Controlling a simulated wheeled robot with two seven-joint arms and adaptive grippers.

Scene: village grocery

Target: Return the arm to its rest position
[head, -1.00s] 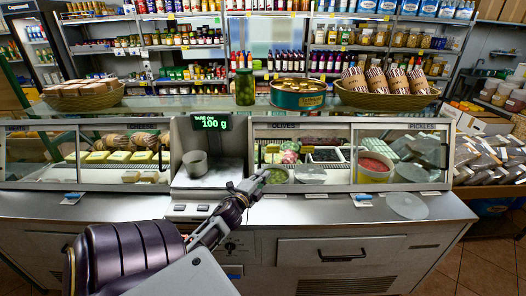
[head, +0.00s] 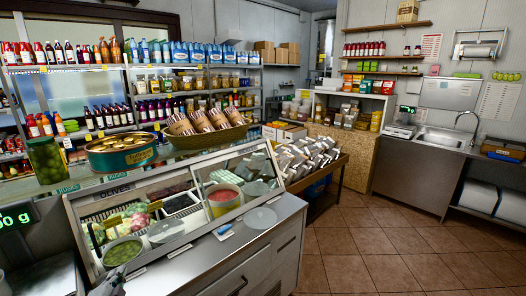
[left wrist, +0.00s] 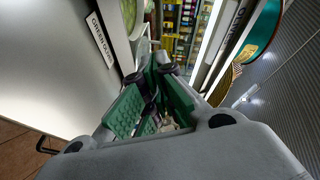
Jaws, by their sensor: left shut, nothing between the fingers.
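My left gripper (head: 118,274) shows only in part at the bottom left edge of the head view, in front of the deli counter's glass case. In the left wrist view its green-padded fingers (left wrist: 155,80) are drawn together with nothing held between them. The arm behind it is mostly out of the head view. My right gripper is not in view.
The glass case (head: 165,195) and steel counter lie close to the left gripper. A large tin (head: 121,152), a jar (head: 46,160) and a basket (head: 205,135) stand on top. A "green olives" label (left wrist: 101,40) is near the fingers. Tiled floor (head: 370,250) is free at right.

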